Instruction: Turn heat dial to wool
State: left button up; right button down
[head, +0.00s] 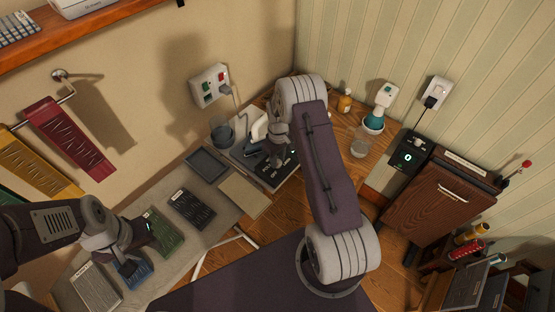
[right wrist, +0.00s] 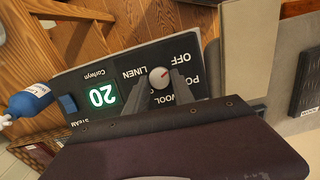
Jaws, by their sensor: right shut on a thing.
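The heat dial (right wrist: 159,77) is a small pale round knob with a red mark, set in a black panel (right wrist: 135,62). The red mark points to the upper right in the right wrist view, on the side of the OFF label. OFF, LINEN, WOOL and a partly hidden "PO" label surround the dial, upside down; WOOL is partly covered by a finger. My right gripper (right wrist: 160,88) is shut on the dial, one finger each side. In the head view my right gripper (head: 277,157) is over the panel (head: 272,178). My left gripper (head: 130,258) is low at the left; its jaws are unclear.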

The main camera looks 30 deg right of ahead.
jog(key=m+b, duration=0.1)
jog(key=m, duration=0.2)
jog(key=shift+d+f+y, duration=0.1)
jog(key=shift+d+y, duration=0.05)
jog(key=shift+y, duration=0.25)
jog(key=m+b, duration=0.1)
jog(key=m, duration=0.1)
jog(key=shift+d+m+y, duration=0.1)
jog(key=shift+m+y, duration=0.2)
jog(key=shift+y, duration=0.1)
jog(key=m, duration=0.2)
jog(key=m+y+b, duration=0.1)
jog(key=m, duration=0.2)
jog(key=shift+s+d, duration=0.1)
jog(key=shift+d, duration=0.1)
jog(key=m+t, duration=0.1)
jog(key=m, duration=0.2)
jog(key=m+y+b, duration=0.1)
jog(key=m, duration=0.2)
jog(key=shift+s+d+m+t, duration=0.1)
jog(key=shift+s+m+t, duration=0.05)
jog(key=shift+m+t, duration=0.2)
jog(key=m+b, duration=0.1)
jog(key=m, duration=0.1)
jog(key=m+t, duration=0.1)
jog(key=m, duration=0.2)
jog(key=shift+s+f+t+y+b, duration=0.1)
jog(key=shift+s+t+y+b, duration=0.15)
jog(key=shift+y+b, duration=0.15)
jog(key=shift+m, duration=0.35)
